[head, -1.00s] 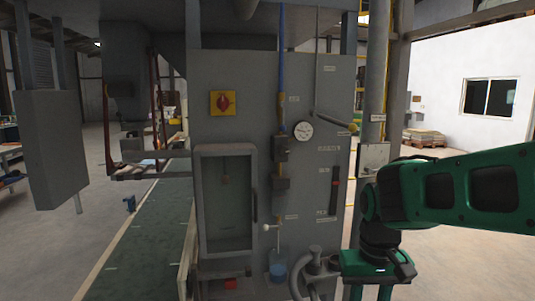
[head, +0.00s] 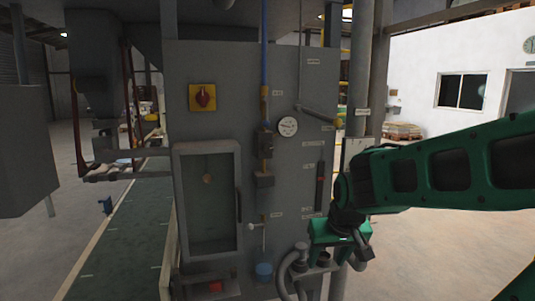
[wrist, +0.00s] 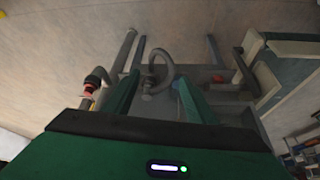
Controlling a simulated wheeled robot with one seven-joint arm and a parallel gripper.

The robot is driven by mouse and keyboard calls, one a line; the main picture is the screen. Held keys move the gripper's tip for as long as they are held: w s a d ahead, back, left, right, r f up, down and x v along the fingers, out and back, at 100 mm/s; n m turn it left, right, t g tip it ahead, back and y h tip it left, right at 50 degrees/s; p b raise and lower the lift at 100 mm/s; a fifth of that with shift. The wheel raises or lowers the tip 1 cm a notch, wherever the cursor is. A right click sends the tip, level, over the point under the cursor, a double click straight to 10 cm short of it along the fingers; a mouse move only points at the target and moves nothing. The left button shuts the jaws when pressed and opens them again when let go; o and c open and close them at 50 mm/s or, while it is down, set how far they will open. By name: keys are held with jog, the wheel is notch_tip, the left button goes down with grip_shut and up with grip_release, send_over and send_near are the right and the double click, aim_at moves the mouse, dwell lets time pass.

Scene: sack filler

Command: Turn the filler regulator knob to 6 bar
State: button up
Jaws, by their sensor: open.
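My gripper (wrist: 158,85) is open and empty, its two green fingers apart and pointing down in the wrist view. In the head view my gripper (head: 338,238) is at the lower right of the grey filler cabinet (head: 200,130). A dark round knob with a red ring (wrist: 97,80) shows left of the fingers in the wrist view, apart from them. I cannot tell whether it is the regulator knob, and its scale is unreadable.
A curved grey hose (head: 290,270) rises beside my gripper and also shows between the fingers in the wrist view (wrist: 160,60). Open floor lies at right.

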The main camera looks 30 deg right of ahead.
jog(key=w+d+r+t+h, duration=0.15)
jog(key=w+r+t, duration=0.25)
jog(key=w, duration=0.5)
jog(key=n+t+h, duration=0.1)
jog(key=n+t, duration=0.1)
jog(key=t, duration=0.7)
send_near(268, 149)
jog(key=x, duration=0.9)
jog(key=shift+d, duration=0.15)
jog(key=c, duration=1)
jog(key=shift+c, duration=0.2)
